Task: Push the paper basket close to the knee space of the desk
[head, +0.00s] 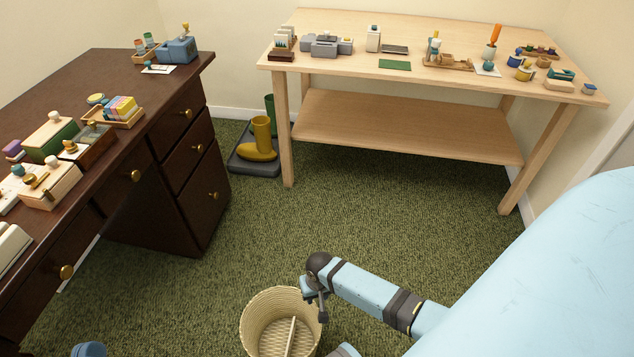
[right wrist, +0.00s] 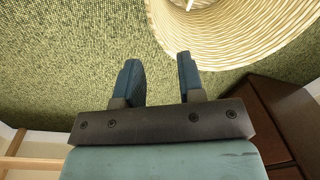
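The paper basket (head: 258,306) is a round, cream, woven bin standing upright on the carpet at the bottom centre of the head view. It also shows at the upper right of the right wrist view (right wrist: 225,45). My right gripper (head: 316,296) is at the basket's right rim; I cannot tell whether it touches. Its fingers (right wrist: 160,62) are apart with nothing between them. The dark wood desk (head: 60,95) is at left; its knee space lies left of the drawer pedestal (head: 203,185), mostly hidden under the top. A blue part, perhaps of my left gripper (head: 88,349), shows at the bottom edge; no fingers are visible.
Carpet (head: 190,285) is clear between basket and desk. A light wooden workbench (head: 430,90) with a lower shelf stands at the back. A grey tray (head: 245,168) with yellow boots (head: 262,140) sits between desk and workbench. Small items cover both tops.

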